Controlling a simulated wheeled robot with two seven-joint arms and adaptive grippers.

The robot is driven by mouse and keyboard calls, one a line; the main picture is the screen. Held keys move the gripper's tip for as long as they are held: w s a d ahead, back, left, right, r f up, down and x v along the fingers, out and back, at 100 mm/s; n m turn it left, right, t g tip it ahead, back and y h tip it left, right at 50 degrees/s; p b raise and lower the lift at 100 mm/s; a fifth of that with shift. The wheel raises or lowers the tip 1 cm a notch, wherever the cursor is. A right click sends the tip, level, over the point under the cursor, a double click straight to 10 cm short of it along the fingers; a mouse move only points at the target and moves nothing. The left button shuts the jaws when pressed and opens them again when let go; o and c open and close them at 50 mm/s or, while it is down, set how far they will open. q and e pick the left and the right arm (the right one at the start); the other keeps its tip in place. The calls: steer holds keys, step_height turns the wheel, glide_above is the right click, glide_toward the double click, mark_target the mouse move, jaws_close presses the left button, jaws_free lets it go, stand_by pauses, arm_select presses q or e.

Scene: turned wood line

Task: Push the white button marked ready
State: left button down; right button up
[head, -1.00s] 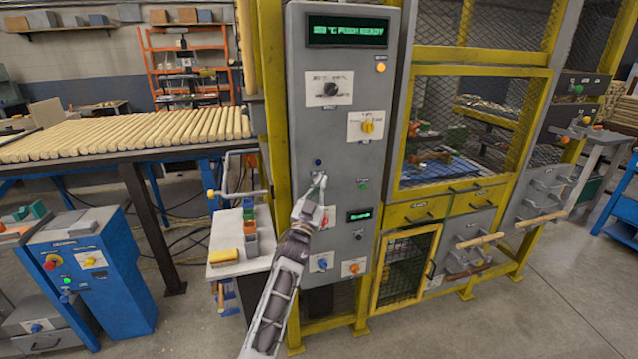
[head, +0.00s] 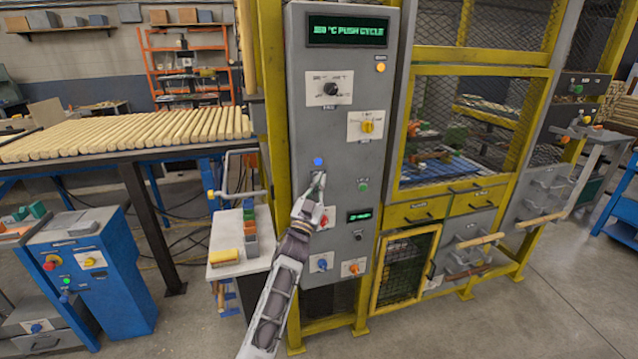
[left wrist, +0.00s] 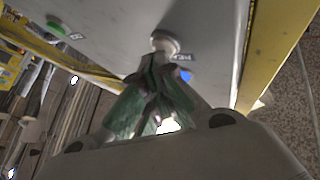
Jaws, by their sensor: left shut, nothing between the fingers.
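The grey control panel (head: 338,110) stands in front of me, its green display (head: 346,31) reading "PUSH CYCLE". My left gripper (head: 318,180) is shut and empty, its fingertips at the panel just below a lit blue lamp (head: 318,161). In the left wrist view a round white button (left wrist: 164,42) sits right at the tips of my left gripper (left wrist: 158,68). Whether they touch is unclear. A small label beside the button is too blurred to read. The blue lamp (left wrist: 186,76) shows beside it. My right gripper is not in view.
A green button (head: 363,187) is right of my gripper, and a red switch (head: 324,217) is close below it. A yellow knob (head: 367,126) and black knob (head: 330,89) are higher. A small white table (head: 232,262) with blocks stands left of the panel.

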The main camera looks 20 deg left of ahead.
arm_select(q)
steer(key=shift+s, duration=0.1)
stand_by(0.4)
steer(key=shift+s+d+p, duration=0.3)
steer(key=shift+s+d, duration=0.1)
steer(key=shift+s, duration=0.1)
steer(key=shift+s, duration=0.1)
steer(key=s+d, duration=0.1)
steer(key=s, duration=0.1)
steer(key=s+d+p, duration=0.1)
steer(key=s, duration=0.1)
steer(key=shift+d, duration=0.4)
stand_by(0.5)
stand_by(0.7)
